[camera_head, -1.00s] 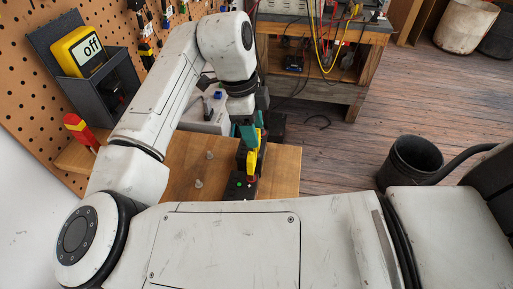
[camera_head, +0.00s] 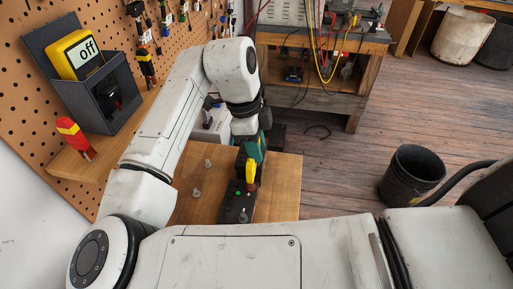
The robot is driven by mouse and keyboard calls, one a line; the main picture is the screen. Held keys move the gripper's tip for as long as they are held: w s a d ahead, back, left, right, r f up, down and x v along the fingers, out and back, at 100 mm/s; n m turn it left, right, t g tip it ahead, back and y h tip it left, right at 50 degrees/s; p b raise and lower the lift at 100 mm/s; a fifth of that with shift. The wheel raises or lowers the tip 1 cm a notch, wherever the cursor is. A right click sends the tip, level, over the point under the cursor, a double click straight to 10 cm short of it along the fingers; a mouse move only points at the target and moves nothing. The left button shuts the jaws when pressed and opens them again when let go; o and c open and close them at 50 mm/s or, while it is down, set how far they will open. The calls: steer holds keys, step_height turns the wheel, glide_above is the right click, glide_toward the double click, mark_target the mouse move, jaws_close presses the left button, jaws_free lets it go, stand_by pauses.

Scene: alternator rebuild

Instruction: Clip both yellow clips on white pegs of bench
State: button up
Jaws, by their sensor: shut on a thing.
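A yellow clip (camera_head: 251,172) is at the lower end of my gripper (camera_head: 250,153), whose teal fingers are shut on it. The clip is above or against a black block (camera_head: 236,204) with a green and a red dot on the wooden bench (camera_head: 283,180); I cannot tell if they touch. Pale pegs stand on the bench left of the block: one farther back (camera_head: 208,163) and one nearer (camera_head: 196,193). A small pale knob (camera_head: 243,217) shows at the block's near end. I cannot make out a second yellow clip. My arm hides part of the bench.
A pegboard (camera_head: 185,60) with hanging tools is at the left. A yellow meter reading "off" (camera_head: 84,52) sits in a dark holder, with a red and yellow tool (camera_head: 75,137) below. A white box (camera_head: 212,125) is behind my gripper. A black bucket (camera_head: 412,172) stands on the floor at right.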

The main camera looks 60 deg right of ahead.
steer(key=shift+s+p+v, duration=0.2)
steer(key=shift+p+v, duration=0.65)
steer(key=shift+v, duration=0.15)
steer(key=shift+s+p+v, duration=0.2)
steer(key=shift+p+v, duration=0.65)
steer(key=shift+v, duration=0.15)
steer(key=shift+d, duration=0.15)
steer(key=shift+b, duration=0.3)
steer(key=shift+d+f+b, duration=0.1)
steer(key=shift+f+b, duration=0.1)
steer(key=shift+b, duration=1.1)
